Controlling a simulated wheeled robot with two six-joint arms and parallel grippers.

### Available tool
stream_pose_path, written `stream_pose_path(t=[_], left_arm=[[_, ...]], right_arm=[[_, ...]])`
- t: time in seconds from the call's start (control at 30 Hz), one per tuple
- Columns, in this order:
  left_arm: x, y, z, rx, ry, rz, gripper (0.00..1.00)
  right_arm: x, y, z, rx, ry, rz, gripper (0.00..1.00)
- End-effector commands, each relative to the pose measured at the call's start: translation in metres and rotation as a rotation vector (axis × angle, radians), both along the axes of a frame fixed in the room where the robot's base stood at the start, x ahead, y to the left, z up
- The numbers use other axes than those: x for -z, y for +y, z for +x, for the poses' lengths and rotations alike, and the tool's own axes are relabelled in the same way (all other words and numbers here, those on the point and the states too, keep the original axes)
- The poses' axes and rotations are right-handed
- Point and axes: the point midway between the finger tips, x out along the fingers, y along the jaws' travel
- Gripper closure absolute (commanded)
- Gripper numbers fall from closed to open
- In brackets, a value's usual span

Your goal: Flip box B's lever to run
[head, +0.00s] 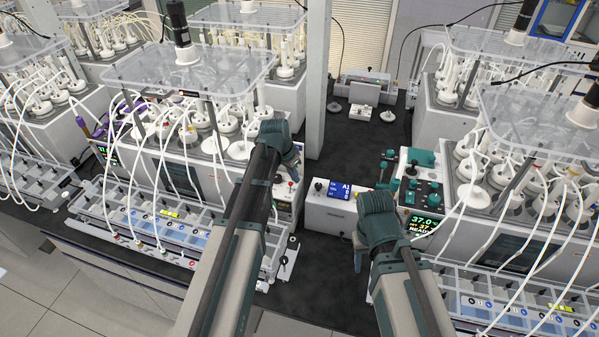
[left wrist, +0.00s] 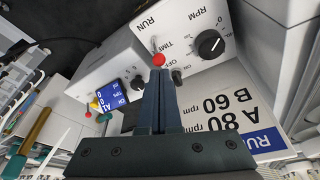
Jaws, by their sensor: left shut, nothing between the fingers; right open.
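A white control box (left wrist: 205,25) fills the upper right of the left wrist view. It has a black RPM knob (left wrist: 210,44) and a red-ball lever (left wrist: 158,60) beside RUN, TIMER and OFF labels. The ball shows near the OFF and TIMER end. No letter on the box is readable. My left gripper (left wrist: 159,75) is shut and empty, its tips just below the ball in the picture; I cannot tell whether they touch it. In the head view my left gripper (head: 288,158) hangs over that box, partly hiding it.
A white box with a blue A1 display (head: 345,191) stands right of the lever box. A card (left wrist: 235,112) reads A 80 rpm, B 60 rpm. Reactors with tubes flank both sides. Teal knobs (head: 411,190) stand close to my right gripper.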

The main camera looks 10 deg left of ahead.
Motion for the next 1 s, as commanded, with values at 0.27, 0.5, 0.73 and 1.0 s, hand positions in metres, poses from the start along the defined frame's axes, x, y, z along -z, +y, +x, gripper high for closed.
stream_pose_path(t=[0.27, 0.5, 0.73, 1.0], left_arm=[[-0.0002, 0.0013, -0.0022, 0.0, 0.0, -0.001, 1.0], [0.0003, 0.0012, -0.0051, 0.0, -0.021, -0.002, 1.0], [-0.0007, 0.0011, -0.0074, 0.0, -0.067, -0.004, 1.0], [-0.0015, 0.0015, -0.0107, 0.001, -0.116, -0.005, 1.0]], right_arm=[[-0.0001, 0.0, 0.0, 0.0, 0.0, 0.0, 0.5], [0.0015, 0.0, 0.0, 0.0, 0.0, 0.0, 0.5], [0.0035, 0.0, 0.0, -0.001, 0.0, 0.0, 0.5], [0.0063, 0.0, 0.0, -0.001, 0.0, 0.0, 0.5]])
